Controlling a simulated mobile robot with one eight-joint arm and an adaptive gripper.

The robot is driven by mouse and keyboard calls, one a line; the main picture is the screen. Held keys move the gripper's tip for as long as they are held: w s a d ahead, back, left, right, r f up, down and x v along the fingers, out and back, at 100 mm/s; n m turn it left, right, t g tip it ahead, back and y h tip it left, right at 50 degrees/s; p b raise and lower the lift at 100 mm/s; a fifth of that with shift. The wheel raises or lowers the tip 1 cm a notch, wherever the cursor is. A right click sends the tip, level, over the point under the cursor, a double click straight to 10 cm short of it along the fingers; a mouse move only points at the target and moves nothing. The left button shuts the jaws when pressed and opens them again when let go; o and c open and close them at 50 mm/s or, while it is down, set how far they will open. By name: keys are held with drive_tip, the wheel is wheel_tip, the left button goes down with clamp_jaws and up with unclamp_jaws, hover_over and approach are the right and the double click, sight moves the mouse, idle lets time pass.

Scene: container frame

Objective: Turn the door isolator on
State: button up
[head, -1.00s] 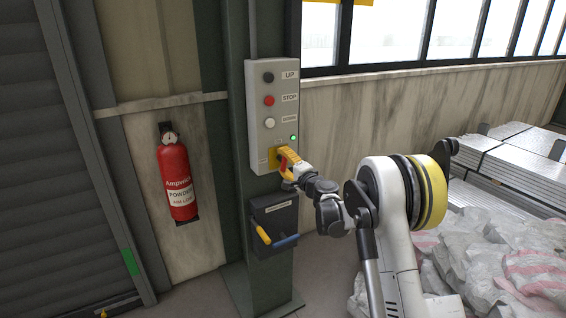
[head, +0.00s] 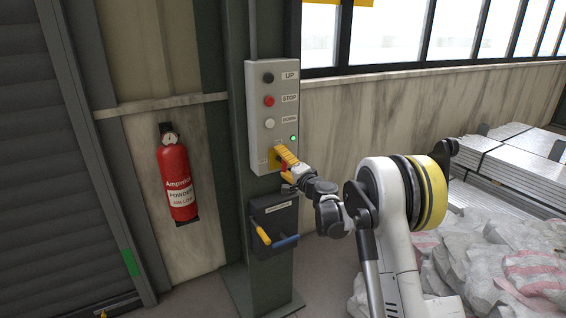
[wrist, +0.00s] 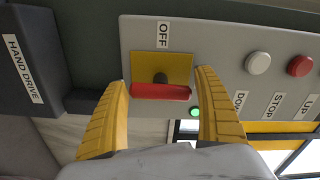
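The door isolator is a red bar handle (wrist: 160,91) on a yellow plate (wrist: 178,62), low on the grey control box (head: 259,130). In the wrist view an OFF label (wrist: 163,35) sits beside the plate, and the handle lies along the box's up-down direction. My gripper (wrist: 163,80) is open, its yellow fingers on either side of the handle, near its two ends. Whether they touch it I cannot tell. In the head view my gripper (head: 284,156) covers most of the isolator.
UP (head: 268,77), STOP (head: 269,101) and DOWN (head: 269,123) buttons and a lit green lamp (head: 293,138) are above. A hand drive box (head: 273,214) with yellow and blue handles hangs below. A fire extinguisher (head: 177,178) is left; bags (head: 520,270) lie right.

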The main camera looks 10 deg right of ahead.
drive_tip(key=shift+s+d, duration=0.1)
drive_tip(key=shift+s+d, duration=0.15)
drive_tip(key=shift+s, duration=0.2)
drive_tip(key=v, duration=1.1)
drive_tip(key=shift+r, duration=0.15)
